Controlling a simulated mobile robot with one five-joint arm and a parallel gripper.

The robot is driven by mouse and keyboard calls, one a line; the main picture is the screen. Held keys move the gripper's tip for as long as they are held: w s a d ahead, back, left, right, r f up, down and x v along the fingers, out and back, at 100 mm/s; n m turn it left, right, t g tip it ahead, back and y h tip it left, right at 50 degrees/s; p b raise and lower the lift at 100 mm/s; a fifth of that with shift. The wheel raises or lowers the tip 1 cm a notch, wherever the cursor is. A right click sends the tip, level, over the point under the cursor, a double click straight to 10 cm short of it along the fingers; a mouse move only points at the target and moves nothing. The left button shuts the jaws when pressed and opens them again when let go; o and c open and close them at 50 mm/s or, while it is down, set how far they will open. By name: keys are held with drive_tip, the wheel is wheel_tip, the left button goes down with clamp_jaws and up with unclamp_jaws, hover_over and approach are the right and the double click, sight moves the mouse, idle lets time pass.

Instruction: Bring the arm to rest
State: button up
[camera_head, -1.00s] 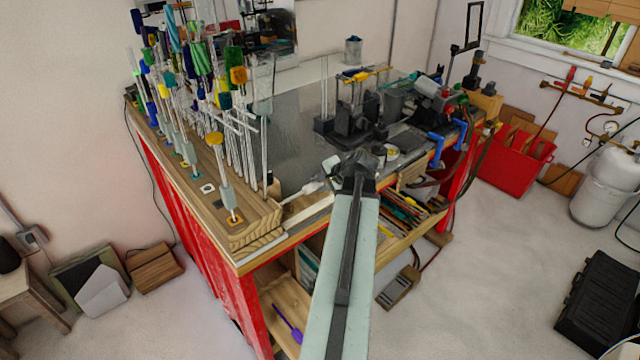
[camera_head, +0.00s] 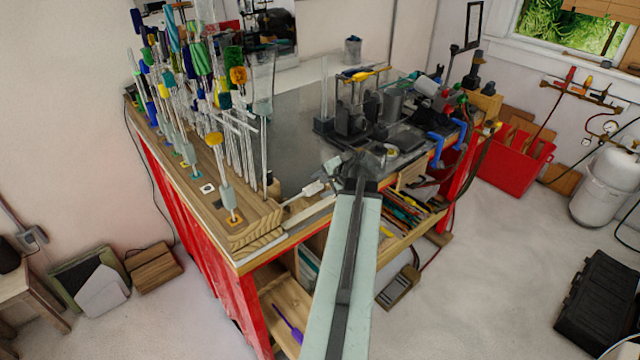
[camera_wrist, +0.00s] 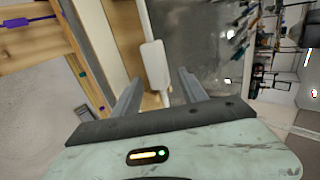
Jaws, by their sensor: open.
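My arm reaches up from the bottom of the head view over the near edge of the workbench (camera_head: 300,150). My gripper (camera_head: 345,165) is at its far end, over the bench's front edge, and looks small and partly blurred there. In the wrist view my gripper (camera_wrist: 158,82) shows two grey fingers spread apart with nothing held between them. A white flat piece (camera_wrist: 155,65) appears beyond the gap between the fingers; I cannot tell its distance.
A wooden rack (camera_head: 190,170) with several glass rods and coloured tops stands left of my gripper. Dark bench equipment (camera_head: 355,120) stands behind it. A shelf with coloured rods (camera_head: 405,210) lies to the right. The floor at right is mostly clear, with a black case (camera_head: 600,305).

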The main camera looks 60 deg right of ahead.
drive_tip(key=p+v, duration=0.4)
drive_tip(key=v, duration=0.2)
drive_tip(key=shift+s+r, duration=0.2)
drive_tip(key=shift+r, duration=0.1)
drive_tip(key=shift+a, duration=0.1)
